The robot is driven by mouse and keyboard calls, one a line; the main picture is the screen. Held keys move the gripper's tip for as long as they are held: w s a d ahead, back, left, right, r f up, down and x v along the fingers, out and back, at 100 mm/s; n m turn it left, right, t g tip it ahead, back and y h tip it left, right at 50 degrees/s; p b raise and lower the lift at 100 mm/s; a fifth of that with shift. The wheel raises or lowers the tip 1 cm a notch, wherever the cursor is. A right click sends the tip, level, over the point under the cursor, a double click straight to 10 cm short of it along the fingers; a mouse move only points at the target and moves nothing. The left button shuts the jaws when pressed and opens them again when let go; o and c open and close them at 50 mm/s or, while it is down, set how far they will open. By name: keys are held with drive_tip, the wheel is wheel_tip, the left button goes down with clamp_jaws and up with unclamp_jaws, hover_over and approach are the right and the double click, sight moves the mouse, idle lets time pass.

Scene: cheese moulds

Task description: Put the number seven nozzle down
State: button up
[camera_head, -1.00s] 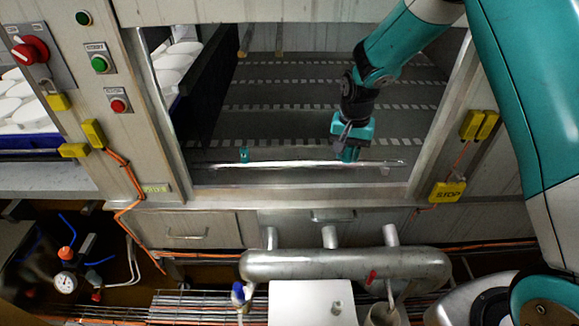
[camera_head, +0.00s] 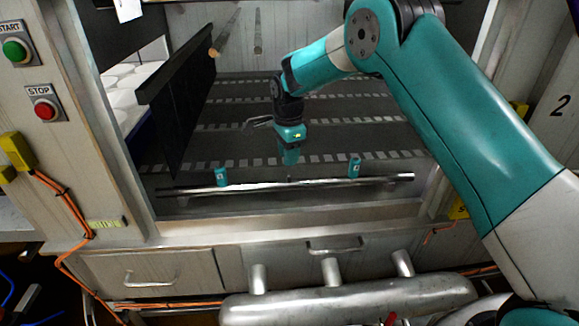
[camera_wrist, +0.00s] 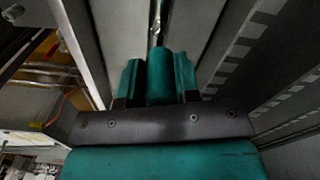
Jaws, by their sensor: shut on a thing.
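My gripper (camera_head: 290,158) points down in the head view, behind the middle of a long metal pipe (camera_head: 320,183) low in the cabinet opening. In the wrist view my gripper (camera_wrist: 159,80) is shut on a teal cylindrical nozzle (camera_wrist: 160,76), held between its two teal fingers. In the head view this nozzle blends with the fingers. Two other teal nozzles stand on the pipe, one at the left (camera_head: 222,177) and one at the right (camera_head: 354,168). I cannot read any number on the held nozzle, nor tell whether it touches the pipe.
A dark grey floor with rows of pale slots (camera_head: 320,123) lies behind the pipe. A black panel (camera_head: 180,110) stands at the left, with white moulds (camera_head: 130,85) beyond it. The cabinet's front sill (camera_head: 300,226) and right frame bound the opening. A silver manifold (camera_head: 350,300) lies below.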

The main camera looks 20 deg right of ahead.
drive_tip(key=shift+f, duration=2)
drive_tip(key=shift+f, duration=0.15)
drive_tip(key=shift+f, duration=0.15)
drive_tip(key=o, duration=0.9)
wheel_tip(320, 180, up, 13)
drive_tip(key=shift+f+b, duration=0.2)
drive_tip(key=shift+b, duration=0.1)
